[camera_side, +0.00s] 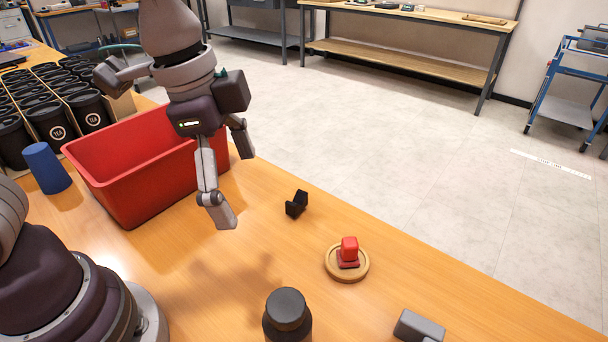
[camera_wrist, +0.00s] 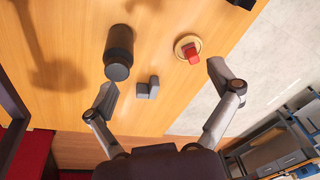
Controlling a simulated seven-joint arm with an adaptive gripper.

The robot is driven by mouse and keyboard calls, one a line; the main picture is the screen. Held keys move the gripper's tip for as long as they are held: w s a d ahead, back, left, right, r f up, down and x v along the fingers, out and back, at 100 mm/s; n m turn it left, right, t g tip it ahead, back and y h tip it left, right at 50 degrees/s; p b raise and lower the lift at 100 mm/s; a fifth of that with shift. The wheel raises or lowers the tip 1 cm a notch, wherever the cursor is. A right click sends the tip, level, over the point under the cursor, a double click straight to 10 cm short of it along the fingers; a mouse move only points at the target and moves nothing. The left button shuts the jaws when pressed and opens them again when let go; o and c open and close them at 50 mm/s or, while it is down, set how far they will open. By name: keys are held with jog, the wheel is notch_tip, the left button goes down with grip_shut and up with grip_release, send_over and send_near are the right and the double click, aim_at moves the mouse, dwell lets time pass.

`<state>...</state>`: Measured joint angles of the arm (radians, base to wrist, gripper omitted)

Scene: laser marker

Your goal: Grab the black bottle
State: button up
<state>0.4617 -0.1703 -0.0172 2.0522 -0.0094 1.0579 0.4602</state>
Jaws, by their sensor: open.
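The black bottle (camera_side: 287,316) stands on the wooden table at the bottom of the side view, cut off by the frame edge. In the wrist view the black bottle (camera_wrist: 119,52) is at the upper left, with its dark cap toward the camera. My gripper (camera_side: 232,188) is open and empty, above the table in front of the red bin. In the wrist view its two fingers (camera_wrist: 163,80) are spread wide. The bottle lies beyond the left fingertip, not between the fingers.
A red bin (camera_side: 133,185) and a blue cup (camera_side: 47,167) are at the left, near several black tea canisters (camera_side: 88,108). A black angled piece (camera_side: 297,204), a red block on a round wooden dish (camera_side: 333,272) and a grey block (camera_side: 419,326) are on the table.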

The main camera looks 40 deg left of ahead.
aim_at(287, 322)
jog(key=d+f+m, duration=0.1)
jog(key=d+m, duration=0.1)
jog(key=s+d+f+m+g, duration=0.1)
jog(key=d+m, duration=0.1)
jog(key=d, duration=0.1)
jog(key=d+f+m+g+y, duration=0.1)
jog(key=d+m, duration=0.2)
jog(key=shift+s+f, duration=0.1)
jog(key=shift+s, duration=0.25)
jog(key=f, duration=0.7)
jog(key=s+f, duration=0.1)
jog(key=f, duration=0.2)
jog(key=shift+d+f, duration=0.1)
jog(key=shift+f, duration=0.1)
jog(key=c, duration=1.3)
